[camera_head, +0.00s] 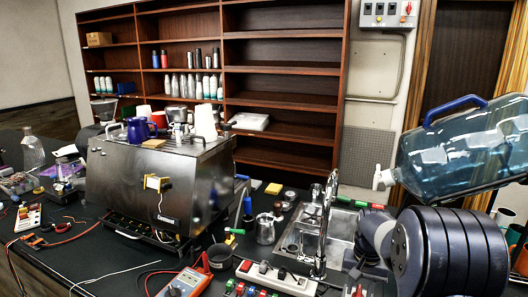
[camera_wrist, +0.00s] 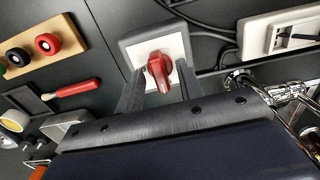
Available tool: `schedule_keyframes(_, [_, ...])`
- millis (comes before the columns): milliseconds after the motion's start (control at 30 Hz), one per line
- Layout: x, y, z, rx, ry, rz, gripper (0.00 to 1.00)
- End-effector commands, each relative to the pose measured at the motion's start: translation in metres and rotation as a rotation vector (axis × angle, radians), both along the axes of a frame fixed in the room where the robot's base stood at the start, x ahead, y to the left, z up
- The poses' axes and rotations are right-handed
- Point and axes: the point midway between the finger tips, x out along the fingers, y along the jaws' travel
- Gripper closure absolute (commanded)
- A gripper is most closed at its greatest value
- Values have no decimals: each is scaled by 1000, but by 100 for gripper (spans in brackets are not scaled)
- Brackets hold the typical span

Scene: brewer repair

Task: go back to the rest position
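My gripper (camera_wrist: 158,82) shows in the wrist view with its two grey fingers apart. A red rotary knob (camera_wrist: 160,70) on a white and grey box (camera_wrist: 131,49) appears between the fingertips. There is space on both sides of the knob; whether a finger touches the box I cannot tell. In the head view my arm (camera_head: 440,250) is at the lower right, and the fingers are hidden or out of frame there.
A large blue water jug (camera_head: 465,145) is close to my arm. A steel espresso machine (camera_head: 160,185) stands left on the dark bench. A sink (camera_head: 335,235), a multimeter (camera_head: 185,283) and a power strip (camera_head: 275,278) are nearby. Cables lie in the wrist view's upper right.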

Motion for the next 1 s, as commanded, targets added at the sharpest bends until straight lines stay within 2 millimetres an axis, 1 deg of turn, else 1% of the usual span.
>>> schedule_keyframes(500, [1, 0, 101, -2, -7, -2, 65])
schedule_keyframes(533, [1, 0, 107, -1, -6, -2, 65])
schedule_keyframes(567, [0, 0, 107, -1, -3, -2, 65])
schedule_keyframes(600, [-1, 0, 94, 1, 5, -2, 65])
schedule_keyframes(1000, [-1, 0, 13, 1, 5, -2, 65])
